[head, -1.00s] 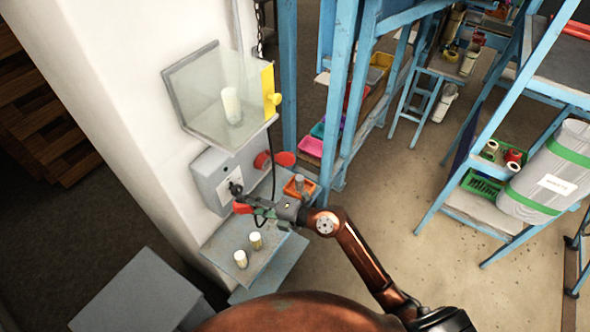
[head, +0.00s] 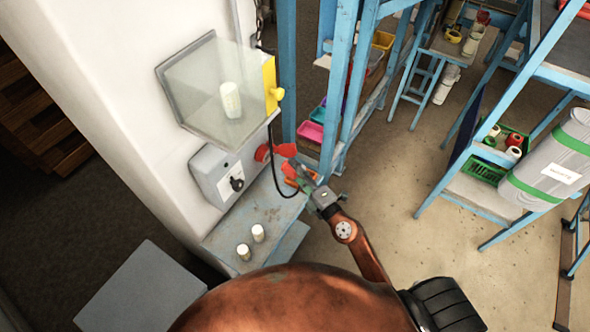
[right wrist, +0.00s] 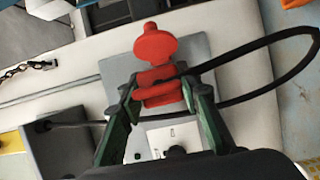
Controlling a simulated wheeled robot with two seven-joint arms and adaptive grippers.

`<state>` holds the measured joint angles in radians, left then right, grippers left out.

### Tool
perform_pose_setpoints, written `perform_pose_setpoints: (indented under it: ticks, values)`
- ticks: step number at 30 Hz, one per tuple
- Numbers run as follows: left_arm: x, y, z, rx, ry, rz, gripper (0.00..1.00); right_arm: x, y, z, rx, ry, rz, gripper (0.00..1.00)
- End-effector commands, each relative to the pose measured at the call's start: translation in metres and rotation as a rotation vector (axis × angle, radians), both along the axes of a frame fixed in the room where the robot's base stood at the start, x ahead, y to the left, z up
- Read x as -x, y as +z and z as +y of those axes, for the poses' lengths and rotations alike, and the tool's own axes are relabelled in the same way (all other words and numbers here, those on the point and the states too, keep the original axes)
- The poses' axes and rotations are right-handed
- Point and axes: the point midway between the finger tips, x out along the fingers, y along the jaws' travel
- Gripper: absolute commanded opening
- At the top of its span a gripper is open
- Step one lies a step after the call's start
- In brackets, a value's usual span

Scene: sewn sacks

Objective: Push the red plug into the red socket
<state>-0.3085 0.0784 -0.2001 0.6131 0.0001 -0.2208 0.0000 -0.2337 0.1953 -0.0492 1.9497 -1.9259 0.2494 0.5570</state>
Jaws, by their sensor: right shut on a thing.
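The red socket (head: 263,153) is on the wall beside the grey switch box, with its red flap (head: 286,150) standing open to the right. My right gripper (head: 300,179) is in front and slightly below it, shut on the red plug (head: 291,171). In the right wrist view the plug (right wrist: 160,98) is between the green fingers (right wrist: 160,84), and red socket parts (right wrist: 155,48) show just beyond it. The plug overlaps the socket area there, so I cannot tell whether they touch. A black cable (right wrist: 290,75) loops from the plug. My left gripper is not in view.
The grey switch box (head: 215,175) with a black knob is left of the socket. A clear case (head: 215,85) with a yellow edge hangs above. A small shelf (head: 225,240) below holds two pale cylinders. Blue racks (head: 350,100) stand to the right.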

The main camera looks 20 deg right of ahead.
Motion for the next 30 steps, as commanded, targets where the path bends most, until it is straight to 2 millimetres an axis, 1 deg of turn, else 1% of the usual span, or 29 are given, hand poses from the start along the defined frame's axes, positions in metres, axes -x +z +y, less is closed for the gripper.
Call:
perform_pose_setpoints:
  ticks: [5, 12, 21, 30]
  values:
    - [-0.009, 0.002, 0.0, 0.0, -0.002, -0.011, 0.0, -0.009, 0.002, 0.008, -0.002, 0.003, -0.003, 0.06]
    - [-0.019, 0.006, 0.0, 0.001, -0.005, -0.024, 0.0, -0.027, 0.002, 0.022, -0.001, 0.005, -0.002, 0.06]
    - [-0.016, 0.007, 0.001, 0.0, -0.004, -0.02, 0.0, -0.043, 0.001, 0.035, -0.002, 0.006, -0.001, 0.06]
    - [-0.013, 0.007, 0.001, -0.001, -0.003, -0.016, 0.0, -0.046, 0.001, 0.038, 0.0, 0.006, -0.001, 0.06]
